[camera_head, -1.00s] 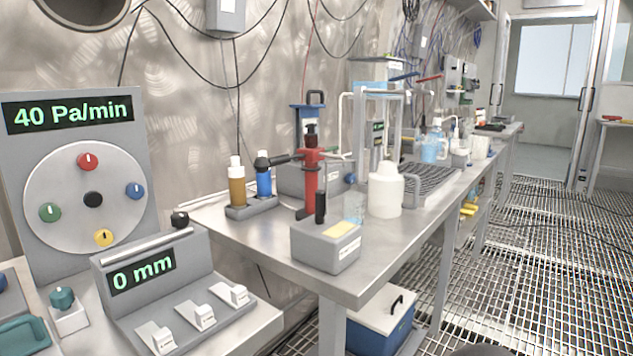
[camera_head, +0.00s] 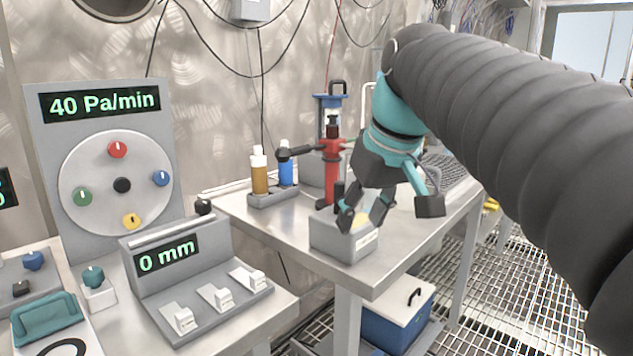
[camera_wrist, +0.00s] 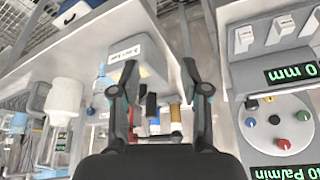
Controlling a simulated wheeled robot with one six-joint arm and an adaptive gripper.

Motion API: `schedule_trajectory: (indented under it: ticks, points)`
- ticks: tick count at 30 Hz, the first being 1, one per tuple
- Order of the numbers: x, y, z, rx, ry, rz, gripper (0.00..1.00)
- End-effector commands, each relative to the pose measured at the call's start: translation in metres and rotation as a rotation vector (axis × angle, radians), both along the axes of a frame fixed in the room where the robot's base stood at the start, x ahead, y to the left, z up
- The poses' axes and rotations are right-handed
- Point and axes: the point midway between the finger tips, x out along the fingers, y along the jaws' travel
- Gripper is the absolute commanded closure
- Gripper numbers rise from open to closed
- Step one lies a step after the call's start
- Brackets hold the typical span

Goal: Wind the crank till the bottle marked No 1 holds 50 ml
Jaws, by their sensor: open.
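A grey box (camera_head: 343,244) with a yellow top patch and a white label stands near the bench's front edge. A short upright black handle (camera_wrist: 151,104), possibly the crank, shows by the box in the wrist view. My gripper (camera_head: 363,214) is open and empty, its fingers pointing down over the box; in the wrist view the fingers (camera_wrist: 158,68) are spread on either side of the handle. A clear bluish bottle (camera_wrist: 102,82) stands beside the box; my gripper hides it in the head view. I cannot read any No 1 mark or liquid level.
A red stand (camera_head: 333,170) with a black side arm rises behind the box. Amber (camera_head: 259,173) and blue (camera_head: 286,165) bottles sit in a rack to its left. A white bottle (camera_wrist: 64,97) is nearby. Control panels (camera_head: 110,130) fill the left.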

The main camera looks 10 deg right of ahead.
Motion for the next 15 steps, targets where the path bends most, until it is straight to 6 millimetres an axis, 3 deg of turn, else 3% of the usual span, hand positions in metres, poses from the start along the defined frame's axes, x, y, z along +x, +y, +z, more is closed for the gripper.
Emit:
schedule_trajectory:
  ticks: [1, 6, 9, 15]
  points:
    - [0.013, -0.003, 0.020, -0.001, 0.003, 0.025, 0.54]
    - [0.039, -0.009, 0.075, -0.002, 0.012, 0.132, 0.54]
    - [0.050, -0.013, 0.099, -0.007, 0.014, 0.190, 0.54]
    - [0.061, -0.019, 0.127, -0.017, 0.017, 0.278, 0.54]
